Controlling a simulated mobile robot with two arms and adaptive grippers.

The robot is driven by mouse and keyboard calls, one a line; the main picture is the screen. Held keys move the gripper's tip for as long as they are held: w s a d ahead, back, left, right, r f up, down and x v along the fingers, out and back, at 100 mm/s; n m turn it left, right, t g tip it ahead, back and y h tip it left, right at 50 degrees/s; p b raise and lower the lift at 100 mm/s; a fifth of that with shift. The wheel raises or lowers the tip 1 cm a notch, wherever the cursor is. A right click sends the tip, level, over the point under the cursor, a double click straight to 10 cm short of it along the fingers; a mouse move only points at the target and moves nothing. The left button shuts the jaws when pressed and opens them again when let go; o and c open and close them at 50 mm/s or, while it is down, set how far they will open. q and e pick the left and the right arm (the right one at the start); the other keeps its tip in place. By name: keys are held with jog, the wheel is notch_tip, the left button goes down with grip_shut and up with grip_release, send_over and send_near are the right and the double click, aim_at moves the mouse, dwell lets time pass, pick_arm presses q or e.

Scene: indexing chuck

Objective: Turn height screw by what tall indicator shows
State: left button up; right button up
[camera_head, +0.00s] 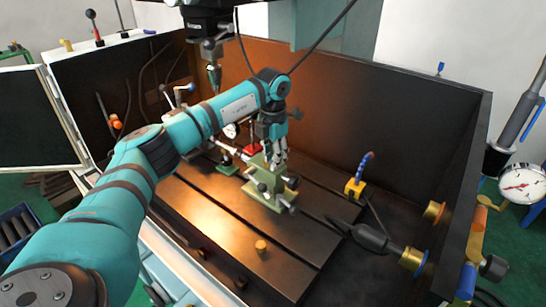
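My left gripper (278,157) points down over a green fixture (268,190) with several metal knobs, on the slotted machine table. Its fingertips are at or just above the fixture's top. The picture is too small to tell whether they touch a screw, or whether they are open or shut. No height screw stands out clearly. A small white dial (230,130) shows partly behind my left arm. A large white dial with a red needle (523,183) is at the right edge. I cannot tell which is the tall indicator. My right gripper is not in view.
The slotted table (195,205) has free room left of the fixture. A brass peg (261,247) stands near its front. A yellow block with a blue hose (355,187) is to the right. A dark tapered part (369,237) lies before the right wall. The machine head hangs above.

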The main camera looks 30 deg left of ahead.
pick_arm(q)
grip_shut()
jog(key=shift+n, duration=0.3)
jog(key=n+p, duration=0.1)
jog(key=n, duration=0.2)
jog(key=shift+r, duration=0.1)
jog(key=shift+n+p, duration=0.5)
jog(key=shift+n, duration=1.5)
jog(key=o, duration=0.7)
grip_release()
